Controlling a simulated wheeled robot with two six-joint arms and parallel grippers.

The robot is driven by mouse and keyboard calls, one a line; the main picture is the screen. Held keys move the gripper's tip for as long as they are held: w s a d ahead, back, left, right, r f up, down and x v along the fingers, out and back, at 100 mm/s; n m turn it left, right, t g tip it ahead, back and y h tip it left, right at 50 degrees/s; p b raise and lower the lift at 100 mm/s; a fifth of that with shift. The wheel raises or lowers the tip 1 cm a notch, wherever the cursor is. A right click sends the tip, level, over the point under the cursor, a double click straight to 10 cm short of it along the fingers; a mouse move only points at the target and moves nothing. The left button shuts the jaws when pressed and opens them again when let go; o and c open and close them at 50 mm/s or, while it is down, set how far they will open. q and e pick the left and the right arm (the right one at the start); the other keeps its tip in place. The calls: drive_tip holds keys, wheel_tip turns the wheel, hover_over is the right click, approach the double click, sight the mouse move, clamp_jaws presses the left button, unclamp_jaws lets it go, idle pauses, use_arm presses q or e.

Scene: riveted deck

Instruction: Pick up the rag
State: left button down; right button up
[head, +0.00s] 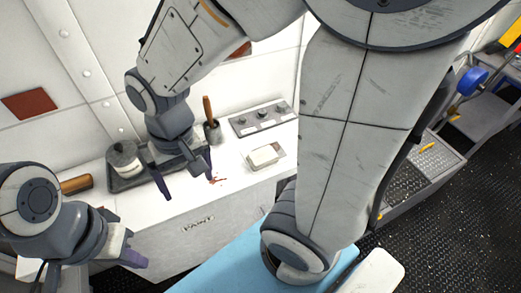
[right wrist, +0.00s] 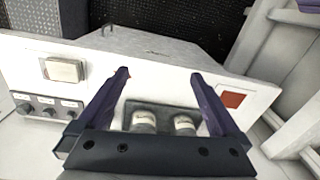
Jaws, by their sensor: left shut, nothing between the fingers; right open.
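A flat red-brown square (right wrist: 233,99), which looks like the rag, lies near the end of the white counter in the right wrist view. My left gripper (head: 133,259) is shut and empty at the lower left, near the counter's front edge.
A tray (head: 126,182) with dark-lidded jars, a pot with a wooden handle (head: 212,130), a knob panel (head: 262,119) and a cream block (head: 264,155) on a small tray stand on the counter (head: 185,212). Red marks lie near my right gripper. A cart (head: 425,165) stands at right.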

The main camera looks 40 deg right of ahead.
drive_tip(key=w+d+f+m, duration=0.2)
drive_tip(key=w+d+m, duration=0.2)
drive_tip(key=d+m, duration=0.1)
drive_tip(key=m, duration=1.5)
hover_over(263, 154)
drive_tip(key=shift+h, duration=0.3)
wheel_tip(263, 154, down, 11)
drive_tip(key=shift+w+r+p, duration=0.1)
drive_tip(key=shift+r+p, duration=0.05)
drive_tip(key=shift+p, duration=0.3)
wheel_tip(263, 154, down, 5)
drive_tip(key=shift+p, duration=0.85)
drive_tip(key=shift+f, duration=0.45)
drive_tip(key=c, duration=1.2)
drive_tip(key=shift+c, duration=0.2)
